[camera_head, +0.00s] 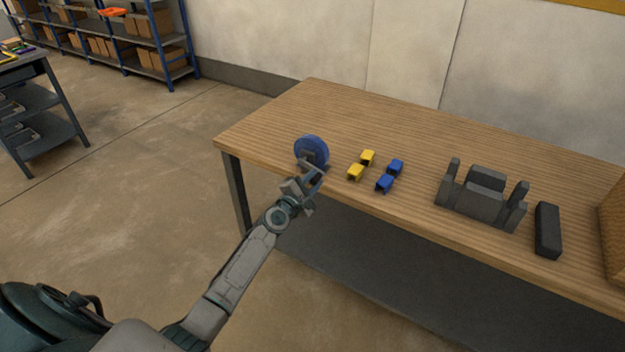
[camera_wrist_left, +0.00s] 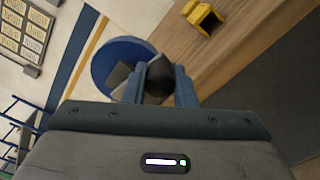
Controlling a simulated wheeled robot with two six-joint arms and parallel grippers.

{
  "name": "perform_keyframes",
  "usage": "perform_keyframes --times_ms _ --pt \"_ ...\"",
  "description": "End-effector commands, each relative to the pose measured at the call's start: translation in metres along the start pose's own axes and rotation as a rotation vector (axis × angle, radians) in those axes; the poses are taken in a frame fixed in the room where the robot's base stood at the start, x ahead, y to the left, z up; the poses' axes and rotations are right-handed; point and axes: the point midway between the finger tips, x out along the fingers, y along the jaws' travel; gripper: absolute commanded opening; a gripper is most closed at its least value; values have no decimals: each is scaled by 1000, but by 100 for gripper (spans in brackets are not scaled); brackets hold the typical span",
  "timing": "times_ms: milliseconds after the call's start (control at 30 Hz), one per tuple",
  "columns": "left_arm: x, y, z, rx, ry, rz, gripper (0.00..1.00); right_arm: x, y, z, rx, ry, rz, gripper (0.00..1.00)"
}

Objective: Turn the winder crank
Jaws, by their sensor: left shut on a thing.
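The winder shows as a blue disc (camera_head: 311,150) near the left end of the wooden table, by its front edge. It also shows in the left wrist view (camera_wrist_left: 112,58). My left gripper (camera_head: 313,176) is at the near side of the winder. In the left wrist view its two fingers (camera_wrist_left: 160,84) are closed around a dark rounded piece (camera_wrist_left: 158,78) in front of the disc, which looks like the crank handle. The fingers hide part of the crank. My right gripper is in neither view.
A dark grey cradle (camera_head: 482,200) and a dark bar (camera_head: 547,230) stand farther right. A woven box (camera_head: 615,235) is at the right edge.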

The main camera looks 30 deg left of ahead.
Motion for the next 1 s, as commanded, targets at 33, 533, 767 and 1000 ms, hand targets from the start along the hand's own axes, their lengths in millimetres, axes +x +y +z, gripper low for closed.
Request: perform_keyframes --times_ms 33,533,767,1000 --pt "-1 -1 0 -11 2 -3 0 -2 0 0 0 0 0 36" --pt "-1 -1 0 -34 1 -3 0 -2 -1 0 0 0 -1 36" --pt "0 0 1 -32 1 -2 46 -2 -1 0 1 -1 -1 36" --pt "-2 1 1 -31 0 -1 46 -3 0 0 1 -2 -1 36"
